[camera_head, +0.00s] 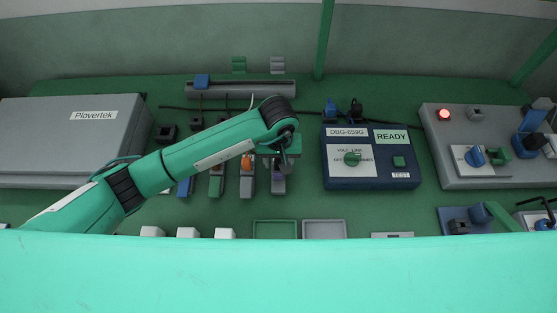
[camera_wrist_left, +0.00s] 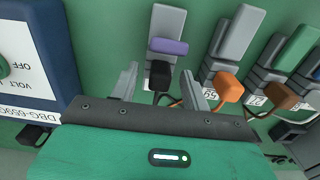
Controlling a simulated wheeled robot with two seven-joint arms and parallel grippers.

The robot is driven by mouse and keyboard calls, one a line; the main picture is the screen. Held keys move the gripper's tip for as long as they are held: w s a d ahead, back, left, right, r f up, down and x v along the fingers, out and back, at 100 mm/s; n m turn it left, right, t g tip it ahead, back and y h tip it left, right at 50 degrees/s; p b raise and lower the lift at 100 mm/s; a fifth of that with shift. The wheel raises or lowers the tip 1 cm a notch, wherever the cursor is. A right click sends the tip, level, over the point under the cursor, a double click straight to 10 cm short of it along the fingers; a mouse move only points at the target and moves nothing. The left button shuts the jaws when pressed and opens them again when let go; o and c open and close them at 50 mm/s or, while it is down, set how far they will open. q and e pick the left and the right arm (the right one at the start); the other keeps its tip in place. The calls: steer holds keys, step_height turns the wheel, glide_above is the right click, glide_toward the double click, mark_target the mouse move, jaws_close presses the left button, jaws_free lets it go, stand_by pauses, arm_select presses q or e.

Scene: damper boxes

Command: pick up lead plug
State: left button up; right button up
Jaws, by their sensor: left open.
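My left gripper (camera_head: 284,158) reaches over the row of dampers on the green board. In the left wrist view my left gripper (camera_wrist_left: 158,88) is open, its two fingers on either side of a black lead plug (camera_wrist_left: 158,76). The plug sits at the end of a grey damper with a purple band (camera_wrist_left: 168,46), and I cannot tell whether a finger touches it. An orange lead plug (camera_wrist_left: 229,88) is just right of the fingers, with a brown plug (camera_wrist_left: 280,94) further right. In the head view the arm partly hides the row; the orange plug (camera_head: 246,161) shows left of the gripper.
A blue tester box (camera_head: 345,181) stands right of my gripper, with a grey panel (camera_head: 485,177) beyond. A grey Plovertek case (camera_head: 50,135) is at left. A grey rail (camera_head: 230,90) lies behind. Green (camera_head: 275,223) and grey (camera_head: 324,223) trays lie in front.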

arm_select(q)
steer(key=shift+f, duration=0.25)
jaws_close()
